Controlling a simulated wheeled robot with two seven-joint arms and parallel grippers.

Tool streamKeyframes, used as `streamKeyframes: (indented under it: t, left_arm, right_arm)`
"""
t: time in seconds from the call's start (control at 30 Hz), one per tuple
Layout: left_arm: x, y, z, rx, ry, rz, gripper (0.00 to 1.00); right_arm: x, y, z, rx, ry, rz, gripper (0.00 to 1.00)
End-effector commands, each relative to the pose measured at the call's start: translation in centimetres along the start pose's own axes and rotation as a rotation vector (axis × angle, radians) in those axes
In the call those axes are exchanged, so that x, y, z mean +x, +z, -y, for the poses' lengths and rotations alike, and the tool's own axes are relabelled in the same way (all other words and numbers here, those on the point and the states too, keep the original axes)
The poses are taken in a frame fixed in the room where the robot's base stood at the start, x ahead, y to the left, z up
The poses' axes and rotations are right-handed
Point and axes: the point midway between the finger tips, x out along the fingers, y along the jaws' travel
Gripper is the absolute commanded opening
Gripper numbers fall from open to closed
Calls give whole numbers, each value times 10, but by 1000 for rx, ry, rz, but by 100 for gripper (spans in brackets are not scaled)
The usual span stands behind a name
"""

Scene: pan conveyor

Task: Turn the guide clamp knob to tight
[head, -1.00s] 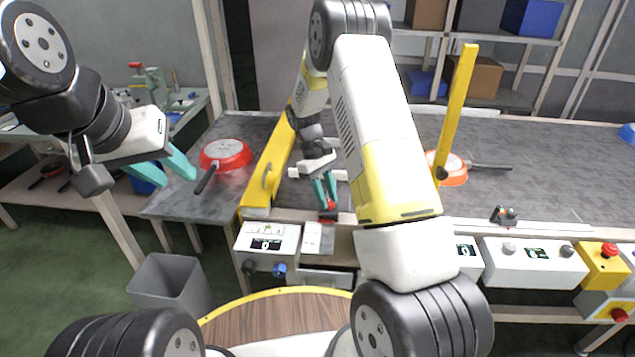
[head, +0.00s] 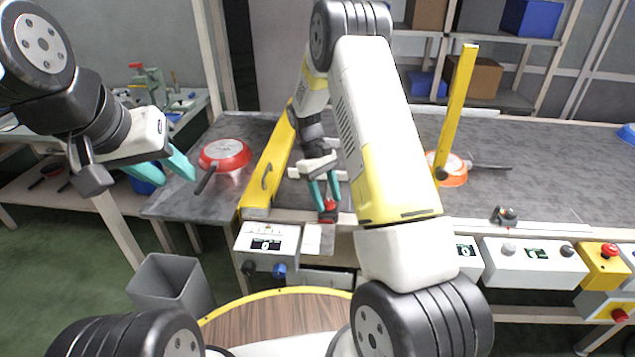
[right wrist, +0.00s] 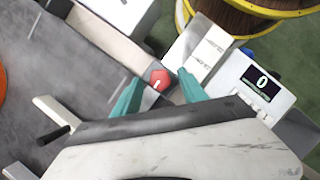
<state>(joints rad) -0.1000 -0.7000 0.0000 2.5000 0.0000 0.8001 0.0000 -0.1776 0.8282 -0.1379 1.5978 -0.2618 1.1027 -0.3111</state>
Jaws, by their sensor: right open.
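The guide clamp knob is a small red knob (right wrist: 160,79) with a white mark on top, at the near edge of the conveyor. In the head view the red knob (head: 328,216) is partly hidden by my right gripper. My right gripper (head: 327,204) is open and points down at it. In the right wrist view its teal fingertips (right wrist: 159,80) lie on either side of the knob with gaps; I cannot tell whether they touch it. My left gripper (head: 162,172) hangs off to the left, away from the knob, with its teal fingers apart.
A white label plate (right wrist: 207,49) and a display box reading 0 (right wrist: 258,85) sit beside the knob. A yellow guide bar (head: 270,165) stands left of my right gripper. A red pan (head: 228,153) and an orange pan (head: 455,181) lie on the grey surfaces. A second knob (head: 505,215) is further right.

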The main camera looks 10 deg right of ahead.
Motion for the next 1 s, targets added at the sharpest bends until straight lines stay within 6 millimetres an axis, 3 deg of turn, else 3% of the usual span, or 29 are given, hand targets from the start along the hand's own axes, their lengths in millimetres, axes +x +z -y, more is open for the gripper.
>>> streamKeyframes:
  t: [0.17,0.53,1.0]
  left_arm:
    - [0,0,0,0,0,0,36]
    - [0,0,0,0,0,0,36]
    - [0,0,0,0,0,0,36]
  right_arm:
    - [-14,-1,0,0,1,-3,50]
    - [-71,-1,0,-1,1,-2,50]
    - [-81,2,0,3,-1,-7,50]
